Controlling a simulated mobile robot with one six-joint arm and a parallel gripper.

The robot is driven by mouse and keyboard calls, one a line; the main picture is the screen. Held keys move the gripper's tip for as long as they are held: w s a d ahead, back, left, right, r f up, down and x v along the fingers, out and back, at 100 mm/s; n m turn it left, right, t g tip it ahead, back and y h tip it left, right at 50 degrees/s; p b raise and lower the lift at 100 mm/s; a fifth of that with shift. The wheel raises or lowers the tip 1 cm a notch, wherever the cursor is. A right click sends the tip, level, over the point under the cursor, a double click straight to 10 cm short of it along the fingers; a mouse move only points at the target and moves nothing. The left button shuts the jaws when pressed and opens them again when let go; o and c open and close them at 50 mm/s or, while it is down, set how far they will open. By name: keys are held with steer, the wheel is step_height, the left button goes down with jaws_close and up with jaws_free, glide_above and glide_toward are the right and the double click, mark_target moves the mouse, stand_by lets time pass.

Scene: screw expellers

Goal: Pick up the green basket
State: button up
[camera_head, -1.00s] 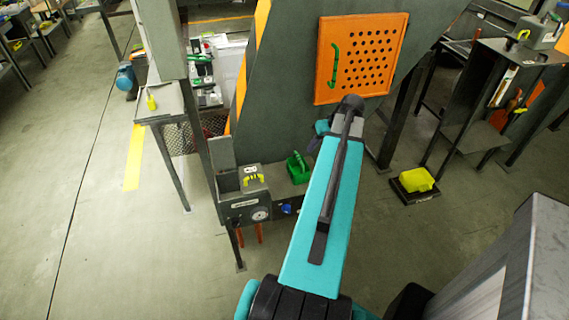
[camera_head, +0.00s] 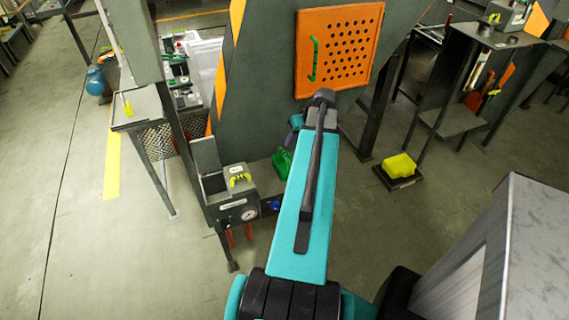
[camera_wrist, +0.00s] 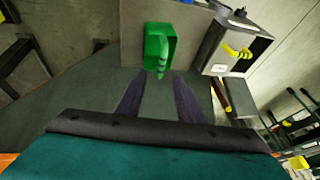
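The green basket (camera_head: 282,161) sits on a grey shelf beside the dial box in the head view, partly hidden behind my arm. In the wrist view the green basket (camera_wrist: 159,47) is at the top centre, with its handle facing me. My gripper (camera_wrist: 158,80) shows two dark fingers spread apart, pointing toward the basket. The basket lies just beyond the fingertips, and nothing is between the fingers. In the head view the gripper itself is mostly hidden by my teal arm.
A grey box with a yellow handle and dial (camera_head: 238,193) stands left of the basket. An orange perforated panel (camera_head: 338,48) is on the machine above. Open floor lies to the left.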

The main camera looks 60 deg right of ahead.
mark_target(285, 154)
steer(key=p+x, duration=0.1)
steer(key=x, duration=0.5)
steer(key=shift+w+f, duration=0.2)
steer(key=shift+f, duration=0.15)
steer(key=shift+f, duration=0.1)
steer(key=shift+p+x, duration=1.05)
steer(key=shift+x, duration=1.45)
steer(key=shift+a, duration=0.15)
jaws_close()
